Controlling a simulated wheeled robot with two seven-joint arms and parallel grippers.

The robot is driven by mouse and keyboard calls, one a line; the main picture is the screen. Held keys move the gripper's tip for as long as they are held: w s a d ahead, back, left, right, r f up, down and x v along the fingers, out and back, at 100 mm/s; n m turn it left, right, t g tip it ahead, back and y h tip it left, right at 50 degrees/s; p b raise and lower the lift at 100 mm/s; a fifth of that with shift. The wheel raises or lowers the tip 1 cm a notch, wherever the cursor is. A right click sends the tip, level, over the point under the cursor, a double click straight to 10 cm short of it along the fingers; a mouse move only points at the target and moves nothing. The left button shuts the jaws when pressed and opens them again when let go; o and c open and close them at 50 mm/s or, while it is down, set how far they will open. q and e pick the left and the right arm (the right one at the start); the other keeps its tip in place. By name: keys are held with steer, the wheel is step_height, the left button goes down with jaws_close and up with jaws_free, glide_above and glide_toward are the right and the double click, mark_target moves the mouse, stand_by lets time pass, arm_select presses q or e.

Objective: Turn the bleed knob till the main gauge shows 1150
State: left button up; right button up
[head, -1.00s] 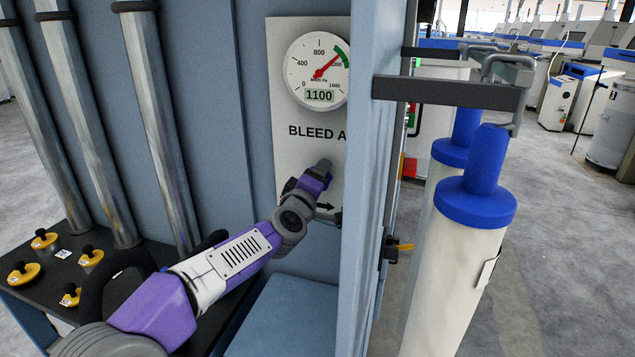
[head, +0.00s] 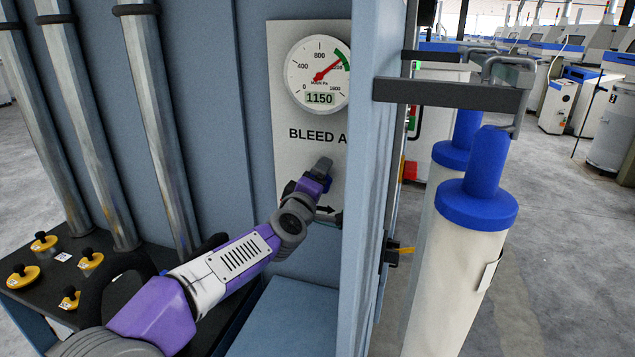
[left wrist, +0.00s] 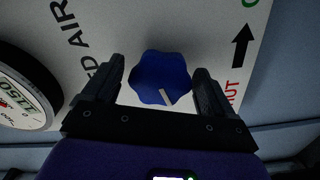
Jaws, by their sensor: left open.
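The main gauge (head: 318,74) is a round white dial with a red needle on the bleed air panel in the head view. Its digital readout shows 1150, and the needle points near the green band. The gauge also shows at the left of the left wrist view (left wrist: 22,95). The blue lobed bleed knob (left wrist: 161,78) has a pale pointer mark and lies between the fingers of my left gripper (left wrist: 160,92). The fingers are apart, with a gap on each side of the knob. In the head view my left arm and wrist hide the knob. My right gripper is out of view.
A light blue cabinet wall (head: 372,150) stands just right of the panel and hides its right part. Several yellow-based knobs (head: 23,276) sit on a black ledge at the left. White cylinders with blue tops (head: 477,205) stand at the right.

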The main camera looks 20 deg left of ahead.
arm_select(q)
steer(key=s, duration=0.7)
steer(key=shift+s, duration=0.3)
steer(key=shift+a, duration=0.1)
